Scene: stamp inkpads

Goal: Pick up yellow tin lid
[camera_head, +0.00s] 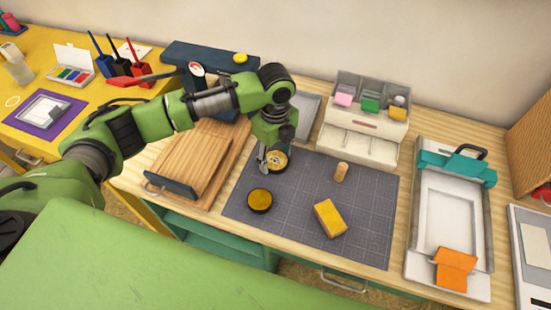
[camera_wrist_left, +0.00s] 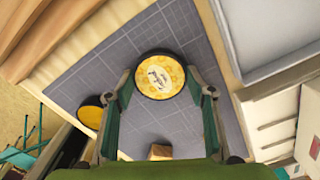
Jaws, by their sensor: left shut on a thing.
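The yellow tin lid (camera_head: 277,161) is round, with a dark rim and a printed yellow top. My left gripper (camera_head: 269,154) points down over the grey mat and is shut on this lid. In the left wrist view the lid (camera_wrist_left: 160,75) sits between the two fingertips (camera_wrist_left: 164,88). I cannot tell whether it touches the mat. A round dark tin with a yellow pad (camera_head: 259,199) lies on the mat nearer the front; it also shows at the left of the wrist view (camera_wrist_left: 91,113). My right gripper is not in view.
A wood block with a yellow top (camera_head: 330,218) and a small wooden stamp (camera_head: 341,172) stand on the grey mat (camera_head: 293,225). A wooden board (camera_head: 203,155) is left of the mat. A white drawer unit (camera_head: 360,143) stands behind; a white tray (camera_head: 448,225) is at right.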

